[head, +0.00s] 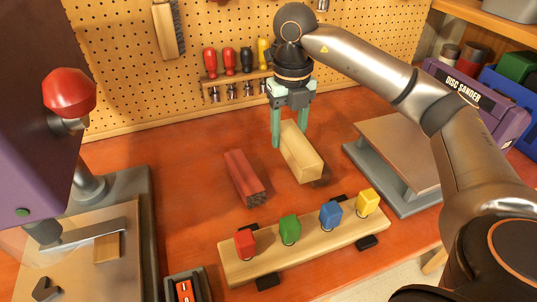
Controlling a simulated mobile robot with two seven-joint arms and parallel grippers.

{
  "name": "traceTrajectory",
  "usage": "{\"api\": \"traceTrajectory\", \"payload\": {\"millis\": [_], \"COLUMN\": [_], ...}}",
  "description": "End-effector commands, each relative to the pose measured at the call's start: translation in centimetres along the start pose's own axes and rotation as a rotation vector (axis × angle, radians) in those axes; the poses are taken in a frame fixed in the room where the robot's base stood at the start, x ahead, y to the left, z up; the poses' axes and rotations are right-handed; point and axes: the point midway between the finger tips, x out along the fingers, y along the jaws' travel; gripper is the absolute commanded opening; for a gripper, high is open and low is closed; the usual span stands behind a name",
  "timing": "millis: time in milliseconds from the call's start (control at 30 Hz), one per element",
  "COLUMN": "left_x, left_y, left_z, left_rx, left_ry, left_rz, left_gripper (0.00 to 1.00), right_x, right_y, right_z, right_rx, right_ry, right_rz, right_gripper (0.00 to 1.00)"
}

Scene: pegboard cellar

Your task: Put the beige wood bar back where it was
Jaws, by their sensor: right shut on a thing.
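The beige wood bar (304,160) is between the fingers of my right gripper (290,136), near the middle of the workbench. The gripper points down and is shut on the bar's far part; the near end sticks out toward the camera. A dark shadow shows beside the bar's near end; I cannot tell surely whether the bar touches the bench. A dark red bar (244,178) lies on the bench to the left of the beige bar, apart from it. My left gripper is not in view.
A wooden rack (330,243) with red, green, blue and yellow blocks stands in front. A purple machine with a red knob (69,92) is at left. A disc sander (470,95) and its table (398,150) are at right. Screwdrivers (229,62) hang on the pegboard (120,60) behind.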

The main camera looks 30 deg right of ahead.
Motion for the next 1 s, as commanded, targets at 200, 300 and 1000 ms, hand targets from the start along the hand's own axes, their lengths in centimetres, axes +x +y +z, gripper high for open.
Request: {"api": "traceTrajectory", "payload": {"millis": [200,300,1000], "left_x": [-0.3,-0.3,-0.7], "left_y": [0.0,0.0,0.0], "left_z": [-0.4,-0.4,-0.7], "left_rx": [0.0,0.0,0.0], "left_ry": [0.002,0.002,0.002], "left_rz": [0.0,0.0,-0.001], "left_gripper": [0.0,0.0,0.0], "right_x": [3.8,4.7,9.1], "right_y": [1.9,2.3,2.8], "right_z": [2.9,3.6,4.5], "right_rx": [-0.002,-0.001,-0.002], "right_ry": [0.003,0.001,-0.001], "right_rz": [0.0,0.0,0.0], "right_gripper": [0.0,0.0,0.0]}}
